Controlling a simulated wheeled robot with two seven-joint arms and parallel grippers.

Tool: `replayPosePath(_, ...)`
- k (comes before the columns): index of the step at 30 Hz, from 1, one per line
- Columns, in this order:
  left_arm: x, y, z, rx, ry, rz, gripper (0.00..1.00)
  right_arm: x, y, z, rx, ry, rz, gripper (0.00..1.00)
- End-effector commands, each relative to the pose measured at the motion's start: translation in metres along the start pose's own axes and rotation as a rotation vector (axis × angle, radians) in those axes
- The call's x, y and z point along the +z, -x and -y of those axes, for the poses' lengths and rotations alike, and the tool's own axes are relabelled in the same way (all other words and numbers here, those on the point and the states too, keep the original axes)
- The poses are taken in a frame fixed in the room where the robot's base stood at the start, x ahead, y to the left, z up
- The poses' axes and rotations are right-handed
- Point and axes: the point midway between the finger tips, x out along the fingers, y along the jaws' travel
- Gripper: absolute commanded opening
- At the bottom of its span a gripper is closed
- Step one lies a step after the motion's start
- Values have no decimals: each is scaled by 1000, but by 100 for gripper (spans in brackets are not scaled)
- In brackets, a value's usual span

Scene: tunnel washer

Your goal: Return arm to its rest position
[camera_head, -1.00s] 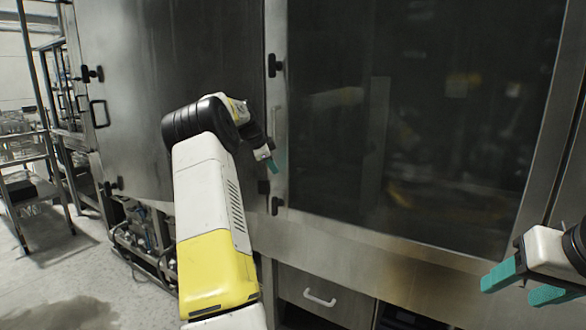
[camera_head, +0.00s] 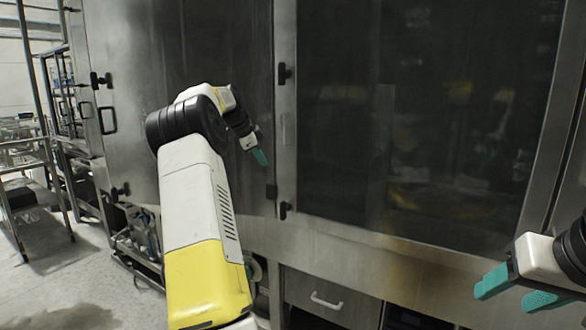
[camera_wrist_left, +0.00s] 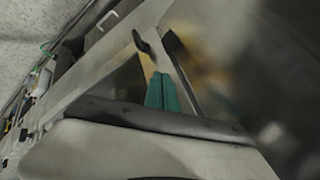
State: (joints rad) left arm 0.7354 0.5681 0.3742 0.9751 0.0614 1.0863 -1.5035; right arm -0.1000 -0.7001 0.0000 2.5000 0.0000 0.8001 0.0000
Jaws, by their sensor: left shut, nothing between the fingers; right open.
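My left arm comes up from the bottom of the head view and bends at a black elbow. Its left gripper (camera_head: 260,157) is shut and empty, with teal fingers pointing down in front of the washer's steel front. In the left wrist view the teal fingers (camera_wrist_left: 162,92) lie together with nothing between them. My right gripper (camera_head: 512,292) is open and empty at the lower right edge, its two teal fingers apart and pointing left.
The tunnel washer's dark glass door (camera_head: 420,120) stands closed in front, with a steel panel (camera_head: 130,60) to its left. A drawer with a white handle (camera_head: 326,301) is below. A metal rack (camera_head: 30,165) stands at far left, beside open floor.

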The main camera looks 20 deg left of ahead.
Motion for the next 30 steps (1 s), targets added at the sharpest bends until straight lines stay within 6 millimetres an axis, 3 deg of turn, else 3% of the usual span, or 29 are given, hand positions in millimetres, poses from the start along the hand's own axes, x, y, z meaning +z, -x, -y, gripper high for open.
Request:
replayPosePath(3, 2, 12, 4, -1, -1, 0, 0, 0, 0, 0, 0, 0, 0, 55)
replayPosePath(10, 2, 19, 4, 1, -1, 0, 0, 0, 0, 0, 0, 0, 0, 55)
replayPosePath(14, -26, 27, -12, 10, 17, 9, 0, 0, 0, 0, 0, 0, 0, 55)
replayPosePath(17, -68, 42, -45, 23, 63, 26, 0, 0, 0, 0, 0, 0, 0, 55)
replayPosePath(21, -123, 73, -118, 32, 179, 58, 0, 0, 0, 0, 0, 0, 0, 55)
replayPosePath(25, -148, 102, -193, 26, 310, 77, 0, 0, 0, 0, 0, 0, 0, 55)
replayPosePath(30, -150, 134, -295, 19, 503, 76, 0, 0, 0, 0, 0, 0, 0, 55)
